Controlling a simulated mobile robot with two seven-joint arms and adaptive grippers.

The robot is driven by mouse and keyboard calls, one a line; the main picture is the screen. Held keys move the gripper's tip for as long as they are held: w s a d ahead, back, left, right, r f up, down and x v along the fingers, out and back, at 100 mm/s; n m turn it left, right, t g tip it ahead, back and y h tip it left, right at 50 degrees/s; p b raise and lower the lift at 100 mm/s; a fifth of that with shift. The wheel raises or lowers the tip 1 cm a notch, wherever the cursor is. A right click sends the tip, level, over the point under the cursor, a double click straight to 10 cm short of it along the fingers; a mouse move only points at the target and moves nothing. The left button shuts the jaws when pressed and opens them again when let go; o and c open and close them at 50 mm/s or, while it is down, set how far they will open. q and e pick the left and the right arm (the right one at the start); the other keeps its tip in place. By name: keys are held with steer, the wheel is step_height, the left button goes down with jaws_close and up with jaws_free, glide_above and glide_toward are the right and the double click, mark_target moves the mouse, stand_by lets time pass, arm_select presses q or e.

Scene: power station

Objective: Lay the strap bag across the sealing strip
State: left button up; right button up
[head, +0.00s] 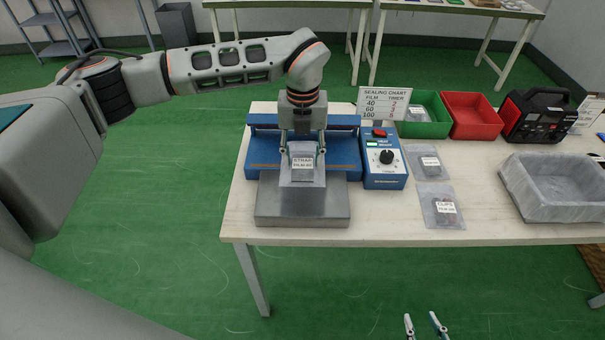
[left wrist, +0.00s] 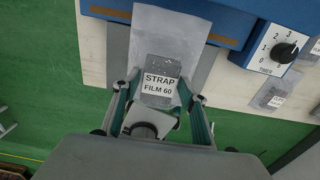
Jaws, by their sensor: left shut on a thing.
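The strap bag (head: 303,173) is a clear pouch with a white label reading STRAP FILM 60. My left gripper (head: 303,146) is shut on it, and the bag also shows between its fingers in the left wrist view (left wrist: 168,38). The heat sealer (head: 258,148) is blue, with a brown sealing strip (head: 263,166) along its front. In the left wrist view the bag's far end overlaps the line of the strip (left wrist: 221,41); I cannot tell whether it touches. My right gripper (head: 423,324) is open and empty at the bottom of the head view.
A grey metal platform (head: 300,211) sits before the sealer. The timer box (head: 384,166) adjoins it at right, beside two bags (head: 428,163) (head: 440,205). Behind stand the sealing chart (head: 384,103), a green bin (head: 433,127) and a red bin (head: 473,117). A grey tray (head: 560,208) is far right.

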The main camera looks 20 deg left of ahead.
mark_target(303, 162)
arm_select(q)
steer(key=shift+f, duration=3.25)
steer(key=shift+f, duration=0.1)
steer(key=o, duration=1.1)
steer(key=shift+r, duration=0.3)
step_height(303, 162, up, 12)
steer(key=shift+f+b, duration=0.2)
steer(key=shift+b, duration=0.25)
